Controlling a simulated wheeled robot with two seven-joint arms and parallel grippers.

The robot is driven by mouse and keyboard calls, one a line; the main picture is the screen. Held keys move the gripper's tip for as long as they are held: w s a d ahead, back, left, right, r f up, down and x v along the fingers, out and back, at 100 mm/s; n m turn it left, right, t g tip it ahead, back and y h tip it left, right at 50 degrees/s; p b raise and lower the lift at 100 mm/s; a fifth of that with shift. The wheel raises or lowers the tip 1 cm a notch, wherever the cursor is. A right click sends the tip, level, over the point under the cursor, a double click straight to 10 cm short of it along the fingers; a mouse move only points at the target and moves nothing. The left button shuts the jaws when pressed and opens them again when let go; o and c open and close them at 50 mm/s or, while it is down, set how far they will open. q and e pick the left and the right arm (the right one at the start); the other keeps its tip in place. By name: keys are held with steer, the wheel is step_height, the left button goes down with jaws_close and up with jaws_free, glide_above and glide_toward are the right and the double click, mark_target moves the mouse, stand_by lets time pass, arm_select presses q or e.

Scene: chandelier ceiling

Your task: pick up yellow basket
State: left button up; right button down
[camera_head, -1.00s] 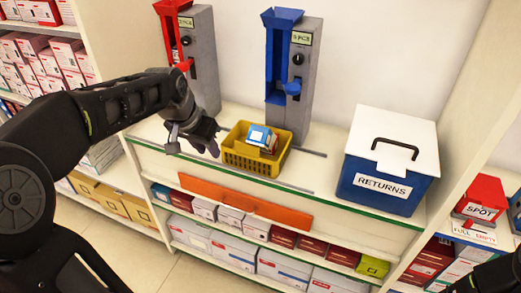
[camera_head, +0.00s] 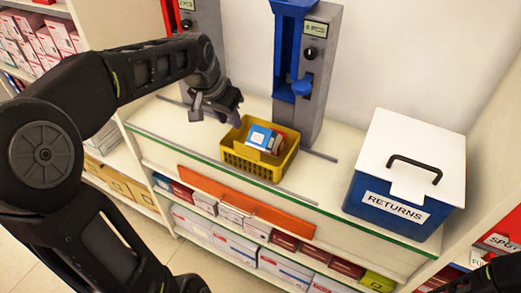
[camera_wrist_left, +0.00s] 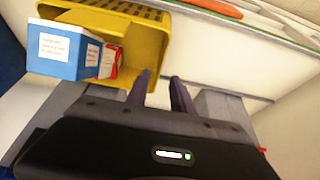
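The yellow basket (camera_head: 243,160) stands on the white counter, in front of the blue dispenser. A blue and white box (camera_head: 261,137) and a smaller red and white box lie in it. My left gripper (camera_head: 222,112) is at the basket's left back side, close to its rim. In the left wrist view the two fingers (camera_wrist_left: 162,90) are apart, close to one end wall of the basket (camera_wrist_left: 120,18).
The blue dispenser (camera_head: 308,75) stands close behind the basket. A red dispenser is at the back left. The RETURNS box (camera_head: 395,200) with a white lid stands to the right. The counter (camera_head: 315,180) between basket and RETURNS box is mostly clear, with thin grey rails.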

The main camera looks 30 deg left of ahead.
mark_target(239, 139)
arm_select(q)
steer(key=shift+x, duration=1)
steer(key=shift+f, duration=0.15)
steer(key=shift+x, duration=2.5)
steer(key=shift+s+f+b, duration=0.15)
steer(key=shift+f+b, duration=0.15)
steer(key=shift+b, duration=0.05)
steer(key=shift+c, duration=0.3)
jaws_close()
